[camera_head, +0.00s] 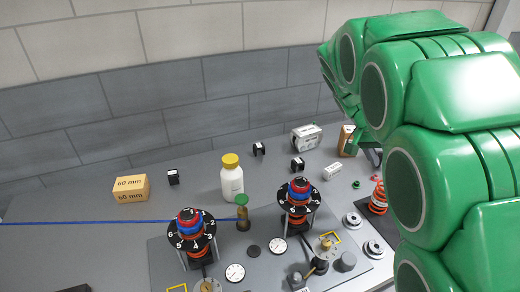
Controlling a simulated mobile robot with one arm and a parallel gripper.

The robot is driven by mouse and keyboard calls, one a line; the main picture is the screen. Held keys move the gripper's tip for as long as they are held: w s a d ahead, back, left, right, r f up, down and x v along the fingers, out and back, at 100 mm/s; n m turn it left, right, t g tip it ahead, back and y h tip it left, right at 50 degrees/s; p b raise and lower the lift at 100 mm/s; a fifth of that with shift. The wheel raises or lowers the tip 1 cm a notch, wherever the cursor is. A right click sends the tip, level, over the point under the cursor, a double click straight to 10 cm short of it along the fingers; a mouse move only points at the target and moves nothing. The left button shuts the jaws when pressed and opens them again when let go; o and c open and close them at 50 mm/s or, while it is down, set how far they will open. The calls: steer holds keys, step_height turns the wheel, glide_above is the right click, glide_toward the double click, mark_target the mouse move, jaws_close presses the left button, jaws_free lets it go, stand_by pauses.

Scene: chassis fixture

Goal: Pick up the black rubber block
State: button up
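Several small black pieces lie on the grey table, and I cannot tell for sure which is the rubber block. A small black block (173,177) with a pale top stands alone at the back left, right of the yellow box. Two more dark pieces sit farther right, one near the wall (259,149) and one in front of the white box (298,165). My green arm fills the right side. Its end reaches down behind its own links near the table's back right; the fingers are mostly hidden, so their state does not show.
A yellow 60 mm box (131,188), a white bottle with a yellow cap (232,180) and a white box (306,138) stand on the table (90,232). Two numbered dial fixtures (192,232) (298,198) rise in front. A blue line crosses the left side. The left table is mostly clear.

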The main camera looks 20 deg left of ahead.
steer(key=w+a+f+t+h, duration=0.1)
steer(key=w+a+f+t, duration=0.1)
steer(key=w+a, duration=0.7)
steer(key=m+t+y, duration=0.1)
steer(key=m+t, duration=0.2)
steer(key=t, duration=0.4)
glide_toward(258, 146)
steer(key=x, duration=0.3)
steer(key=shift+d+r, duration=0.1)
steer(key=shift+r, duration=0.15)
steer(key=shift+x, duration=3.85)
steer(key=shift+f, duration=0.2)
steer(key=shift+c, duration=0.3)
